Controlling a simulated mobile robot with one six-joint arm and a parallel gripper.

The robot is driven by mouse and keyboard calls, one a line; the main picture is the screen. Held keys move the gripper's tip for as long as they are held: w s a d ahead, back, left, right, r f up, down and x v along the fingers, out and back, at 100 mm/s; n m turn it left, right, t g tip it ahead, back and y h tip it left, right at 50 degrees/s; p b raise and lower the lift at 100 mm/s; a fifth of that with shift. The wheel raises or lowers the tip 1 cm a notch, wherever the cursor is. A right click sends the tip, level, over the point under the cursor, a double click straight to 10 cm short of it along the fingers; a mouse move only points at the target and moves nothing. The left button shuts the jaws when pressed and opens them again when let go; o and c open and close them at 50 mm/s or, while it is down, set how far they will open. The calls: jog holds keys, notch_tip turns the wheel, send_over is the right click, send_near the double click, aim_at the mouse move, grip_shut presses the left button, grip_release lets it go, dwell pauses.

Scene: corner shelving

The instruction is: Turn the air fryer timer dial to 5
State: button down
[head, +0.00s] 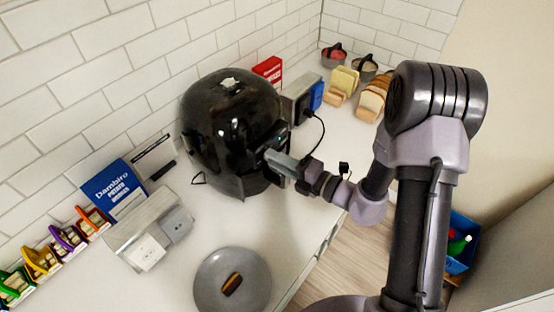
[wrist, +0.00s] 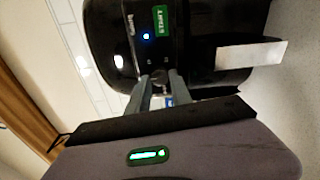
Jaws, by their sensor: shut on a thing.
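The black, rounded air fryer (head: 225,115) stands on the counter against the tiled wall. In the wrist view its dark front (wrist: 205,45) appears turned on its side, with a lit blue light and a green label. My gripper (head: 270,156) reaches the front of the air fryer from the right. In the wrist view my gripper (wrist: 160,80) has its two fingers close together on a small dark timer dial (wrist: 158,75) on the front panel. The fingers cover much of the dial, and its number setting is not readable.
A grey plate (head: 215,292) with a small brown item lies at the front. A white and grey socket box (head: 150,240) and a blue box (head: 113,188) stand left. Bread slices (head: 343,82) and bowls are at the back right.

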jog(key=shift+n, duration=0.5)
jog(key=c, duration=1.1)
grip_release()
jog(key=shift+c, duration=0.2)
jog(key=shift+d, duration=0.1)
jog(key=p+v, duration=0.1)
jog(key=v, duration=1.6)
jog(key=shift+s, duration=0.2)
